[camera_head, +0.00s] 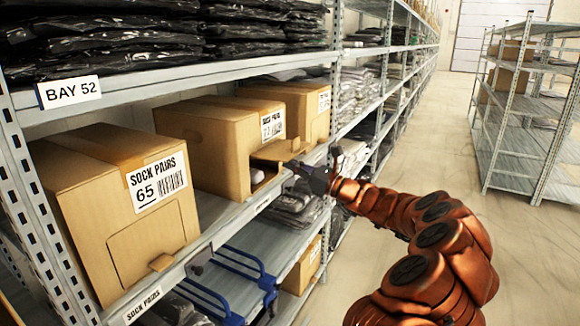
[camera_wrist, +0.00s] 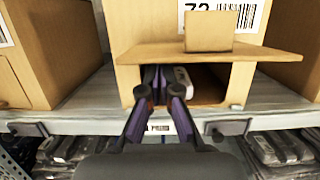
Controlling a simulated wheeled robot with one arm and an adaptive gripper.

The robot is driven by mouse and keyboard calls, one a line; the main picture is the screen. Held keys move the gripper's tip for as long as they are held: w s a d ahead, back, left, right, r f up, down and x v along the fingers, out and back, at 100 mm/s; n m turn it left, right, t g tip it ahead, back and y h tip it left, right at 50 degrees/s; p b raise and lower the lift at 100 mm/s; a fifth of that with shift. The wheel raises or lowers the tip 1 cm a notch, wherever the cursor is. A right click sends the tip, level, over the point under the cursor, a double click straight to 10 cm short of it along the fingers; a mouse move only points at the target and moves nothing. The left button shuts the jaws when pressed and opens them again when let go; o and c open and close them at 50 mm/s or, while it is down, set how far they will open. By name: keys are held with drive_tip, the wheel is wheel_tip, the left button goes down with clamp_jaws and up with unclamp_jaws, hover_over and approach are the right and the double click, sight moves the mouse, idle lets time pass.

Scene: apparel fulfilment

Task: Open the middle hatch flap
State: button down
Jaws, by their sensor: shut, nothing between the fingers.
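The middle carton (camera_head: 205,145) stands on the shelf between two other cartons. Its front hatch flap (camera_head: 283,150) is swung up and stands out roughly level from the front. In the wrist view the flap (camera_wrist: 225,51) shows edge-on, with its small tab (camera_wrist: 208,32) on top. Below it the hatch opening (camera_wrist: 212,82) is uncovered, with pale and dark packed items inside. My gripper (camera_head: 310,177) is at the front of this opening, below the flap.
The left "65" carton (camera_head: 118,205) has its hatch closed. The far carton (camera_head: 305,105) stands close beyond the middle one. The shelf edge (camera_wrist: 270,118) runs just below the opening. Bagged garments (camera_head: 295,205) lie on the lower shelf. The aisle floor (camera_head: 440,140) is clear.

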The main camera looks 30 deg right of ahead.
drive_tip(key=shift+s+d+r+p, duration=0.1)
drive_tip(key=shift+r+p, duration=0.25)
drive_tip(key=shift+r, duration=0.3)
drive_tip(key=p+v, duration=0.1)
drive_tip(key=v, duration=0.9)
drive_tip(key=shift+s+f, duration=0.15)
drive_tip(key=shift+f, duration=0.3)
